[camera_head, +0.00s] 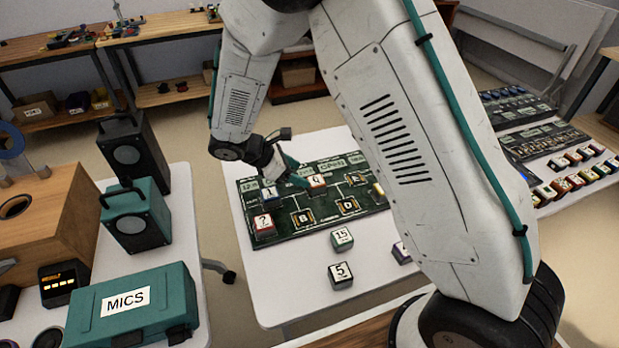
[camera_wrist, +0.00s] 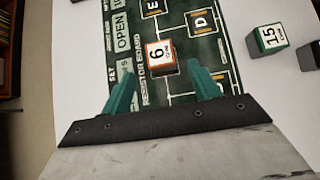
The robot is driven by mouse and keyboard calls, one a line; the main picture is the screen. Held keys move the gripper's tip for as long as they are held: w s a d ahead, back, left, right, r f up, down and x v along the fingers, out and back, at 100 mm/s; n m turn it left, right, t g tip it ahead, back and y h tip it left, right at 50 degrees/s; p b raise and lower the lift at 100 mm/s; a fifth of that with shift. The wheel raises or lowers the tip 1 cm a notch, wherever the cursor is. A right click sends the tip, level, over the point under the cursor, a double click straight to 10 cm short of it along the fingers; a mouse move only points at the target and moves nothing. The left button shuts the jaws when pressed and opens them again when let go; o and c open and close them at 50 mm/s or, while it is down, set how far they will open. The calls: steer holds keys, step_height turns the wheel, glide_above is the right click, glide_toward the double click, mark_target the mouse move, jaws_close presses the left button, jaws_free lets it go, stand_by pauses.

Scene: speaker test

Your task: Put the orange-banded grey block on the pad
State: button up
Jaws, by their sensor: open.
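A grey block with an orange-red band and a white top marked 6 (camera_wrist: 160,53) sits on the dark green resistor board (camera_wrist: 182,58). It also shows in the head view (camera_head: 317,181). My gripper (camera_wrist: 161,74) is open, with its teal fingers on either side of and just short of this block; I see no grip on it. In the head view my gripper (camera_head: 293,178) hangs over the board's back part. Orange-framed pads with letters are printed on the board, such as pad D (camera_wrist: 201,22); in the head view one lies at the front middle (camera_head: 303,218).
Block 1 (camera_head: 269,193) and a red-banded block (camera_head: 263,222) stand on the board's left. Block 15 (camera_head: 342,239) and block 5 (camera_head: 340,275) stand on the white table (camera_head: 290,290) in front. My arm hides the board's right side. Speakers and a MICS case (camera_head: 130,302) stand left.

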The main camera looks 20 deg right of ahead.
steer(key=s+d+r+m+g+y, duration=0.1)
steer(key=s+d+r+m+y, duration=0.1)
steer(key=s+d+r+m, duration=0.45)
steer(key=s+d+r+m+y, duration=0.1)
steer(key=s+r+m+y, duration=0.2)
steer(key=s+r, duration=0.75)
steer(key=s+r+m+t+y, duration=0.1)
steer(key=s+r+m+y, duration=0.1)
steer(key=s+r+m, duration=0.2)
steer(key=s+d+r+m+t+y, duration=0.1)
steer(key=s+r+m, duration=0.3)
steer(key=s, duration=0.5)
steer(key=shift+d+r+y, duration=0.15)
steer(key=shift+y, duration=0.35)
